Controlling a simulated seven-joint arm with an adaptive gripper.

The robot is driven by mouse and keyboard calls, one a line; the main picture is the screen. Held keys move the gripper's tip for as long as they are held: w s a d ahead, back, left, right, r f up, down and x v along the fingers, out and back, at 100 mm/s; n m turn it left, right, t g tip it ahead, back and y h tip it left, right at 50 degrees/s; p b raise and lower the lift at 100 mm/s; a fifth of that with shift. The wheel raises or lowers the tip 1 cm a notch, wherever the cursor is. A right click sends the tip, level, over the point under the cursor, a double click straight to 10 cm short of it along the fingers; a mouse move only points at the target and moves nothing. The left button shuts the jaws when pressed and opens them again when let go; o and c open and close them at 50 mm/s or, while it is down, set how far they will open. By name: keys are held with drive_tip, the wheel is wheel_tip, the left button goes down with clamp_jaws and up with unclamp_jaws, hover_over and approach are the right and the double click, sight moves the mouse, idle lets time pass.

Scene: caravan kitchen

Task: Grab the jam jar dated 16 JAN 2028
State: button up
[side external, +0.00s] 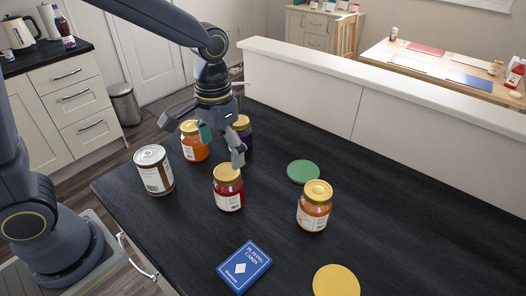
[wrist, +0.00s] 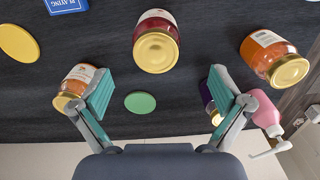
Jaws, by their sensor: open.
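Several jam jars with gold lids and white labels stand on the dark table. A red jar (side external: 228,190) stands in front of my gripper (side external: 203,140); in the wrist view this red jar (wrist: 157,24) is ahead of the gap between the fingers. An orange jar (side external: 194,148) is behind at left, and another orange jar (side external: 313,210) is at right. A purple jar (side external: 246,138) is partly hidden behind my gripper; in the wrist view a finger covers most of it. My gripper is open and empty above the table. The label dates are too small to read.
A brown can (side external: 154,172) stands at left. A green disc (side external: 303,172), a yellow disc (side external: 336,280) and a blue card box (side external: 245,267) lie flat. A pink pump bottle (wrist: 265,112) is near the right finger in the wrist view. A pale partition (side external: 330,85) borders the table's back.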

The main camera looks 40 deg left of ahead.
sight(224, 171)
wheel_tip(224, 171, down, 5)
drive_tip(key=shift+r, duration=0.2)
drive_tip(key=f, duration=0.5)
drive_tip(key=shift+w+d+f, duration=0.1)
drive_tip(key=shift+w+d, duration=0.1)
drive_tip(key=shift+d, duration=0.1)
drive_tip(key=shift+c, duration=0.3)
drive_tip(key=c, duration=1.6)
drive_tip(key=shift+r, duration=0.2)
